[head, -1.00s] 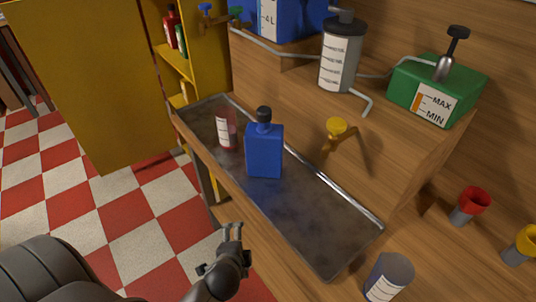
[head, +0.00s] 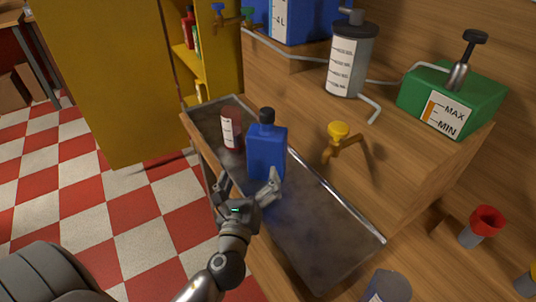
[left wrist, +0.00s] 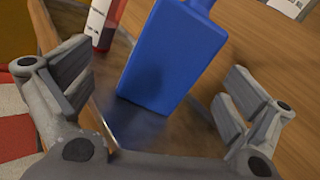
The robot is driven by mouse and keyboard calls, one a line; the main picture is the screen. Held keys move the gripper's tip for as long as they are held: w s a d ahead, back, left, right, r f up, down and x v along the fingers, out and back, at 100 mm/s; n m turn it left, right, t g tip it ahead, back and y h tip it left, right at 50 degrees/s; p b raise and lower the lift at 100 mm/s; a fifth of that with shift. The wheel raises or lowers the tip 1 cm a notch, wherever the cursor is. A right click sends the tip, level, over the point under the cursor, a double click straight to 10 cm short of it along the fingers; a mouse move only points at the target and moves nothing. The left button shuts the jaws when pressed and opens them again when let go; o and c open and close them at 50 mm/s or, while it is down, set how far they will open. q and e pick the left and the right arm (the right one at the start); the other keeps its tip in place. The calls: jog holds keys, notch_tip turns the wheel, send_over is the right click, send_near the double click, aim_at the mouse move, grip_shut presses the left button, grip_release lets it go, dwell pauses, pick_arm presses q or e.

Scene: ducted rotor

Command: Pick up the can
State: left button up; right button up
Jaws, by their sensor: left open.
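The blue can (head: 266,150), a flat-sided container with a black cap, stands upright in the metal tray (head: 330,235). My left gripper (head: 248,184) is open just in front of its lower part, with one finger on each side in the head view. In the left wrist view the can (left wrist: 163,58) shows between the spread fingers, slightly tilted in the picture, and its top is cut off. I see no finger closed on it. My right gripper is not in view.
A clear cylinder with red contents (head: 231,130) stands left of the can in the tray. A yellow tap (head: 338,131) juts out at the right. A grey cup (head: 388,287) is at the bottom. The tray's right half is clear.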

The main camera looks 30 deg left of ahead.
aim_at(265, 147)
pick_arm(q)
jog(key=w+r+m, duration=0.1)
jog(key=w, duration=0.1)
jog(key=w+r+m+t+p, duration=0.1)
jog(key=w+r+m, duration=0.1)
jog(key=w+m, duration=0.1)
jog(key=shift+w+d+t+h, duration=0.15)
jog(key=shift+w+t+h, duration=0.15)
jog(key=shift+h, duration=0.1)
jog(key=shift+f+p+x, duration=0.15)
jog(key=shift+p+x, duration=0.15)
jog(key=shift+x, duration=1.15)
jog(key=shift+f+p+x, duration=0.1)
jog(key=shift+p+x, duration=0.15)
jog(key=shift+x, duration=1.15)
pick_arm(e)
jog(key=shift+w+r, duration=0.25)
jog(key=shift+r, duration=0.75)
pick_arm(q)
jog(key=shift+c, duration=0.4)
jog(key=c, duration=1.7)
jog(key=shift+r, duration=0.1)
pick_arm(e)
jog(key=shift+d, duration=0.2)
